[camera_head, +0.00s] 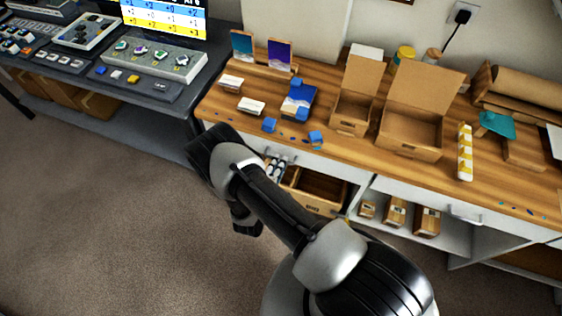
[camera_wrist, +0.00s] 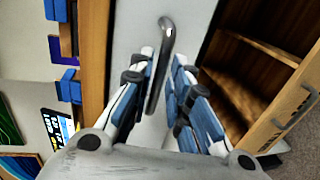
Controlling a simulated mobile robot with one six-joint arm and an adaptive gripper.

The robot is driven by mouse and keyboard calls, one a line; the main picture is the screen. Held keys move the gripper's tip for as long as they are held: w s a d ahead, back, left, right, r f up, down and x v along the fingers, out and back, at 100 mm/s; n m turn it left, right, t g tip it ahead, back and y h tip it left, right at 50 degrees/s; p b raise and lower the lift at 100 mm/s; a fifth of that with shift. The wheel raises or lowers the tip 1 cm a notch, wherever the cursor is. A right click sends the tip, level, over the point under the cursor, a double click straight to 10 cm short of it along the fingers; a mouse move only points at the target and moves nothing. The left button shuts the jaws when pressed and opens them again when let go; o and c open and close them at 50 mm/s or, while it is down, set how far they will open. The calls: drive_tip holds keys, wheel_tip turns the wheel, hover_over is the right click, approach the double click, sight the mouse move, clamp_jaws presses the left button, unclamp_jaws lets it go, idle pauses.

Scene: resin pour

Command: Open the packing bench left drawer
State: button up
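The packing bench (camera_head: 345,145) has a wooden top and white drawer fronts. In the wrist view the white left drawer front (camera_wrist: 130,30) fills the upper middle, with a curved grey bar handle (camera_wrist: 166,40). The front looks closed; in the head view my arm partly hides it. My gripper (camera_wrist: 162,62), with blue-padded fingers, is open, one finger on each side of the handle. I cannot tell whether the pads touch it. In the head view my gripper (camera_head: 276,168) is just below the bench's front edge.
An open wooden drawer (camera_head: 320,187) sticks out below and right of my gripper. Open cardboard boxes (camera_head: 410,130) stand on top. Carpeted floor (camera_head: 110,220) in front is clear.

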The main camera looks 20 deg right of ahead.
drive_tip(key=shift+x, duration=1.15)
drive_tip(key=shift+c, duration=0.4)
clamp_jaws()
